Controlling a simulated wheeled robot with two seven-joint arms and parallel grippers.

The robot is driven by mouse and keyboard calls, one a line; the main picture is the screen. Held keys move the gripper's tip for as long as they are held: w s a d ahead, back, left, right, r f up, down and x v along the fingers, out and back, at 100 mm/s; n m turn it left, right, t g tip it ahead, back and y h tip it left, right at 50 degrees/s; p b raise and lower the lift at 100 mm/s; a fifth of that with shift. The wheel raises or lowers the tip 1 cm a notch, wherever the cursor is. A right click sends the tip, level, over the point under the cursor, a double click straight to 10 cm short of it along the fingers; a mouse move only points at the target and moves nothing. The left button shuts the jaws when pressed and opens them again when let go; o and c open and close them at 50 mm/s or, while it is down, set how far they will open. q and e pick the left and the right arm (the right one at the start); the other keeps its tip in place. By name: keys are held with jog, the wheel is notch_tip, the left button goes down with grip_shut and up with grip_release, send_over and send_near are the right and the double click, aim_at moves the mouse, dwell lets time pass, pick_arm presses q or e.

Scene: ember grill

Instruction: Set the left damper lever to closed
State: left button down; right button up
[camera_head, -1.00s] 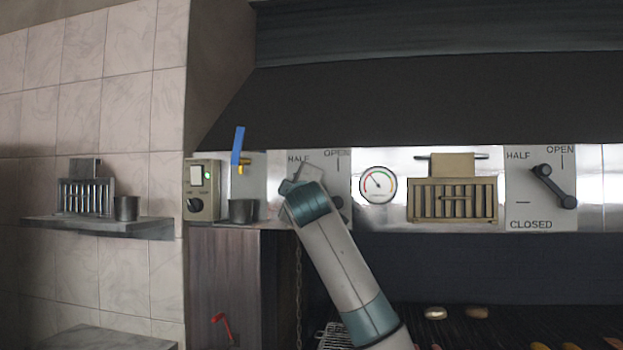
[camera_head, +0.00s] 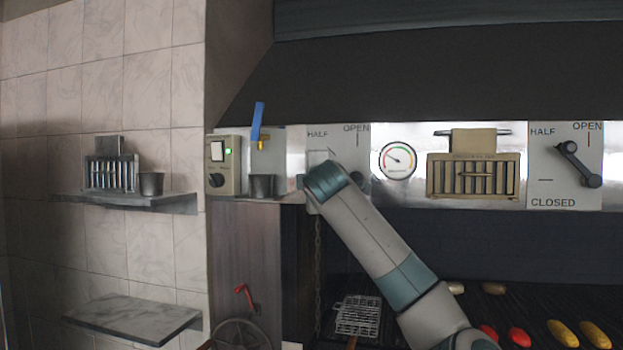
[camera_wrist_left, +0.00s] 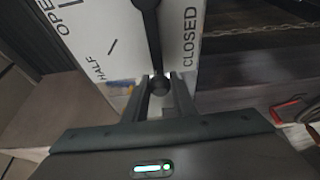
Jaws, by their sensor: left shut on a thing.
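The left damper panel (camera_head: 345,136) bears the words HALF and OPEN in the head view; my left arm covers much of it, including its lever. In the left wrist view the black damper lever (camera_wrist_left: 148,40) runs down to a round knob (camera_wrist_left: 160,84). It points between the HALF mark and the word CLOSED. My left gripper (camera_wrist_left: 162,88) is shut on the lever at its knob, with one finger on each side. My right gripper is not in view.
A round gauge (camera_head: 397,160), a slatted tan box (camera_head: 473,178) and the right damper lever (camera_head: 579,164) are to the right. A control box (camera_head: 223,165) and a cup (camera_head: 261,187) are to the left. Food lies on the grill below right.

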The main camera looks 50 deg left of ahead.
pick_arm(q)
jog(key=c, duration=1.7)
grip_release()
jog(key=shift+f, duration=0.25)
jog(key=shift+o, duration=1.1)
jog(key=shift+s+r, duration=0.1)
jog(key=shift+s+d+b, duration=0.3)
jog(key=shift+d+b, duration=0.05)
jog(key=shift+d, duration=0.1)
jog(key=b+v, duration=0.6)
jog(key=v, duration=1)
jog(key=shift+d, duration=0.1)
